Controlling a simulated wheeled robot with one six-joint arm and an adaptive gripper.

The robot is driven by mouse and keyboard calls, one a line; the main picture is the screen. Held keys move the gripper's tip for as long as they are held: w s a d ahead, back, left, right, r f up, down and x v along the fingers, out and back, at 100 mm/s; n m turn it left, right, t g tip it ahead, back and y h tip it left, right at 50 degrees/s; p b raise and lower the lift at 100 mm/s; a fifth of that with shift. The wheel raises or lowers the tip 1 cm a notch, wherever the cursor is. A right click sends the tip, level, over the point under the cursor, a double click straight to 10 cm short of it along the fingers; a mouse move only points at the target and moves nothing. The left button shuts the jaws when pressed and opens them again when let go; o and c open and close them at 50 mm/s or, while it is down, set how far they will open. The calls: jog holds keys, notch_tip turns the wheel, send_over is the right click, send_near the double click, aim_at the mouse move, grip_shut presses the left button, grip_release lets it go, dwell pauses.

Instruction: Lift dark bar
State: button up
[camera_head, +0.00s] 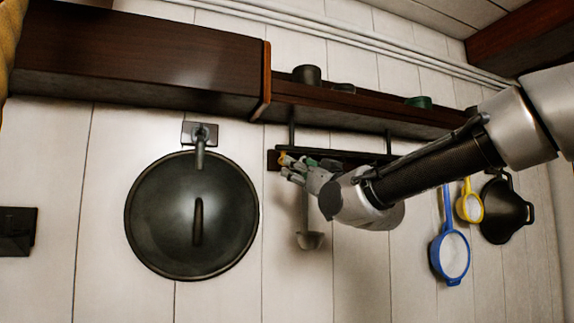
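A long dark bar (352,155) runs level along the white plank wall, just under the shelf. My gripper (287,166) reaches in from the right and is at the bar's left part, overlapping it in the picture. I cannot tell whether the fingers touch the bar. The fingers are small and seen from the side, so their opening is unclear. My gripper's body and arm hide part of the bar's lower edge and right end.
A ladle (310,239) hangs just below my gripper. A large dark lid (191,215) hangs to the left. A wooden shelf (370,110) with cups is above.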

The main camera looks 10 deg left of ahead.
jog(key=x, duration=0.7)
jog(key=shift+f, duration=0.1)
grip_shut()
